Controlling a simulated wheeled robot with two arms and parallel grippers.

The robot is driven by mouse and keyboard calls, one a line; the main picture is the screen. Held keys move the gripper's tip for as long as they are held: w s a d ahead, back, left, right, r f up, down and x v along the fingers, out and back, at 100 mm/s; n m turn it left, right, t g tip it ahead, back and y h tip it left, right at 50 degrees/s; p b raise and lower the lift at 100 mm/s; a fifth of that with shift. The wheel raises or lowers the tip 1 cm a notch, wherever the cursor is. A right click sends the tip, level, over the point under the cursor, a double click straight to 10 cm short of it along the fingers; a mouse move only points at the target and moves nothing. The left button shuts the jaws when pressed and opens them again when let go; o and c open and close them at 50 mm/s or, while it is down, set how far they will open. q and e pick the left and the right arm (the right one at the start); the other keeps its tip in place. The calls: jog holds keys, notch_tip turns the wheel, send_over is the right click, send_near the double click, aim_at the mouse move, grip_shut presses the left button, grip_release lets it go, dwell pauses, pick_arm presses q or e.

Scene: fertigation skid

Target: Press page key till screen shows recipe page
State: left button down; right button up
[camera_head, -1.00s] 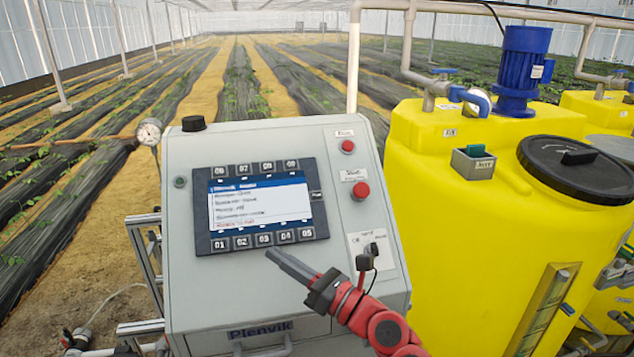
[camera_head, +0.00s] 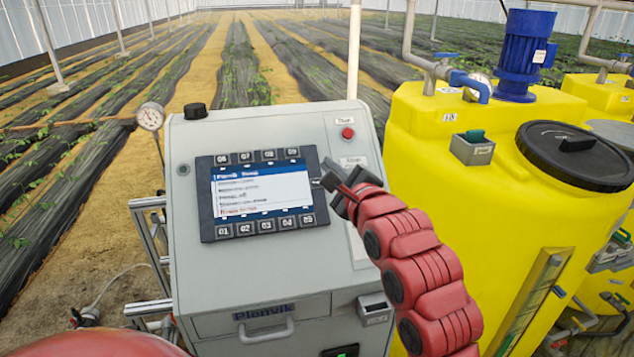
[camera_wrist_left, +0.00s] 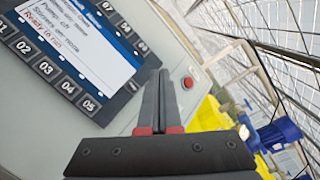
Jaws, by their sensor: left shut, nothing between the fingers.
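The dark control panel (camera_head: 208,222) has a lit screen (camera_head: 262,194) with a blue header and several text lines, the last in red. The screen also shows in the left wrist view (camera_wrist_left: 85,45), where red text seems to say "Ready to run". A small light-marked key (camera_head: 316,183) sits on the panel's right edge, partly hidden by my left gripper (camera_head: 327,182). The left gripper is shut and empty, its tips at or close to that key; contact cannot be told. Its fingers (camera_wrist_left: 159,85) point past the panel edge. My right gripper is not seen.
Number keys line the panel below (camera_head: 263,228) and above the screen. A red button (camera_head: 347,133) is at the upper right of the grey cabinet (camera_head: 205,290). A yellow tank (camera_head: 430,180) stands close on the right. A gauge (camera_head: 150,117) is at left.

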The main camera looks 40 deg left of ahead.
aim_at(314, 174)
pick_arm(q)
jog(key=w+a+f, duration=0.1)
jog(key=f, duration=0.1)
jog(key=w+a+f+b, duration=0.1)
jog(key=a+f+b, duration=0.1)
jog(key=f, duration=0.1)
jog(key=shift+w+a+f, duration=0.25)
jog(key=shift+w+f, duration=0.05)
jog(key=shift+w, duration=0.1)
jog(key=shift+w+a+f+b, duration=0.25)
jog(key=shift+w+a+b, duration=0.05)
jog(key=shift+w+b, duration=0.1)
dwell(1.5)
jog(key=shift+w+a+f+b, duration=0.2)
jog(key=shift+f+b, duration=0.1)
jog(key=shift+b, duration=0.6)
jog(key=shift+a+f+b, duration=0.15)
jog(key=shift+f+b, duration=0.1)
jog(key=shift+b, duration=0.35)
dwell(0.7)
jog(key=shift+s+d+r+b, duration=0.2)
jog(key=shift+d+r+b, duration=0.1)
jog(key=shift+r, duration=0.3)
